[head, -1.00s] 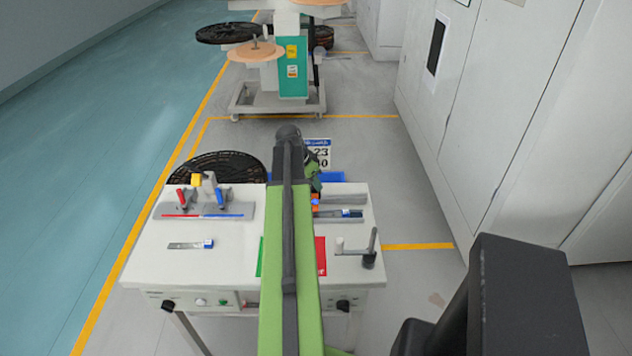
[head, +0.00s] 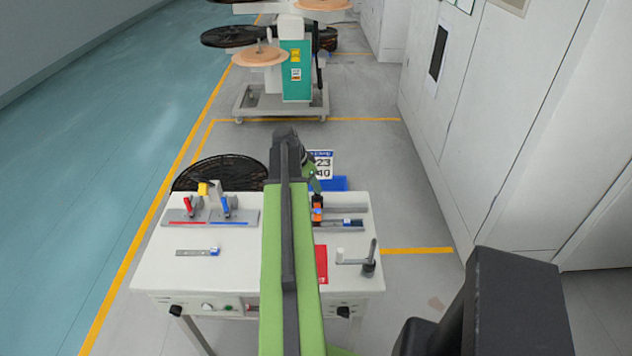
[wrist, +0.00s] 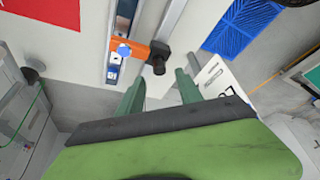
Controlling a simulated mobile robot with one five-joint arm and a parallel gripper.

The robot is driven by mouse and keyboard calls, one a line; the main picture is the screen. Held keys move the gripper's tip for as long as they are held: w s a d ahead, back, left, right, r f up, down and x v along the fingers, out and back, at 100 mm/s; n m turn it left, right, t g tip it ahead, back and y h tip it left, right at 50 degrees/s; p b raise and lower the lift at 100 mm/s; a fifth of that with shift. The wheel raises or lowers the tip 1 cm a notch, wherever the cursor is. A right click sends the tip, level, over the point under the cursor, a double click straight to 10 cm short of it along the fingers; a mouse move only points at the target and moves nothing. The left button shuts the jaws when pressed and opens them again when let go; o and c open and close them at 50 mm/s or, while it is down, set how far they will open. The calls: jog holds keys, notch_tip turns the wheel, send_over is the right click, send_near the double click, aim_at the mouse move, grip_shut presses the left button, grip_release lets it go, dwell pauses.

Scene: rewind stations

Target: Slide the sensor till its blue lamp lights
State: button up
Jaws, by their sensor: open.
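The sensor is an orange block (wrist: 122,47) on a metal rail (wrist: 148,22) in the wrist view. It has a round pale blue spot on top; I cannot tell whether this is a lit lamp. A black knob-like part (wrist: 158,56) sits at its right end. In the head view the orange block (head: 317,215) shows small, just right of my arm. My gripper (wrist: 160,84) is open, its two green fingers apart below the black part, with nothing seen between them. In the head view my arm hides much of the gripper.
The white bench (head: 220,280) carries a red and blue lever fixture (head: 210,217), a small ruler-like piece (head: 195,252), a red mat (head: 321,265) and a crank (head: 368,262). A blue grid tray (wrist: 238,28) lies beyond the rail. Grey cabinets (head: 480,120) stand right.

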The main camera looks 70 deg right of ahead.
jog(key=p+v, duration=0.9)
jog(key=v, duration=0.2)
jog(key=shift+r, duration=0.3)
